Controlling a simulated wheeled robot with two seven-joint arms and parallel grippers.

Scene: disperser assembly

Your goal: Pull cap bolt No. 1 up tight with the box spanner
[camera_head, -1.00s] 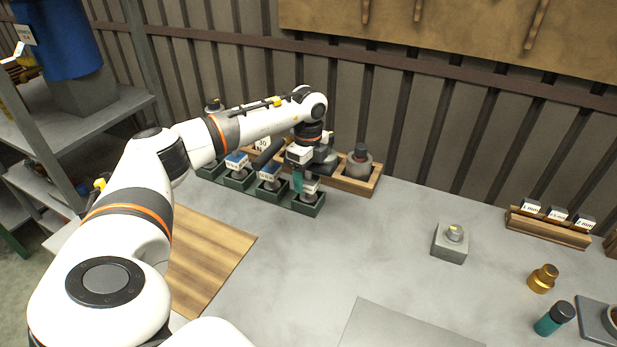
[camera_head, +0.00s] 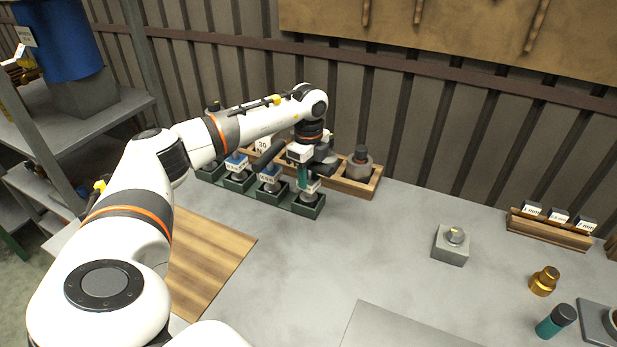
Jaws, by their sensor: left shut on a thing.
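My left gripper (camera_head: 304,170) points down over the front right end of the green rack (camera_head: 307,211). It is shut on a teal tool with a white label (camera_head: 312,187), which stands at the rack's end pocket. The tool may be the box spanner, but its lower end is too small to tell. Other labelled tools (camera_head: 268,176) with blue parts stand in the pockets to its left. I cannot make out cap bolt No. 1 with certainty. My right gripper is not in view.
A wooden tray (camera_head: 362,187) adjoins the rack. The table's middle is clear.

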